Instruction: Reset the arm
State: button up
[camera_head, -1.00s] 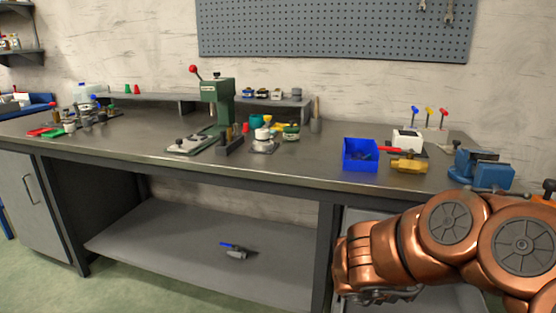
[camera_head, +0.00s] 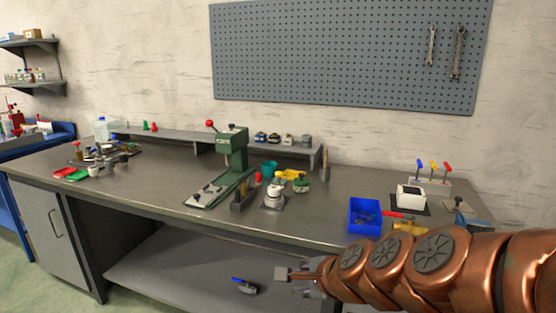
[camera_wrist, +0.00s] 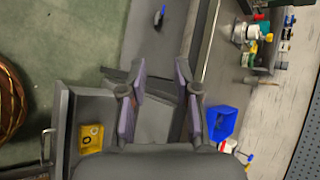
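My copper-coloured arm (camera_head: 415,265) reaches in from the right edge of the head view, stretched to the left in front of the bench. My gripper (camera_head: 290,275) is at its end, in front of the bench's lower shelf and below the worktop's front edge. In the wrist view my gripper (camera_wrist: 160,78) has its two fingers well apart, with nothing held between them.
The workbench (camera_head: 150,200) carries a green press (camera_head: 230,150), a blue bin (camera_head: 364,214) and small parts. A blue-handled valve (camera_head: 244,286) lies on the lower shelf (camera_head: 175,265), left of my gripper. The wrist view shows a yellow box (camera_wrist: 91,138) near a drawer.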

jog(key=s+d+r+n+g+h+p, duration=0.1)
jog(key=s+d+n+g+p, duration=0.2)
jog(key=s, duration=0.6)
jog(key=s+d+r+n+g+h+p, duration=0.2)
jog(key=s+d+n, duration=0.4)
jog(key=s, duration=0.3)
jog(key=s+d+r+n+g+h+p, duration=0.1)
jog(key=s+d+n+g+h+p, duration=0.1)
jog(key=s+d+n+g+p, duration=0.2)
jog(key=s+n+g+p, duration=0.1)
jog(key=s+n, duration=0.2)
jog(key=s, duration=0.3)
jog(key=shift+d+r+p, duration=0.25)
jog(key=shift+p, duration=0.1)
jog(key=shift+w, duration=0.1)
jog(key=shift+c, duration=0.4)
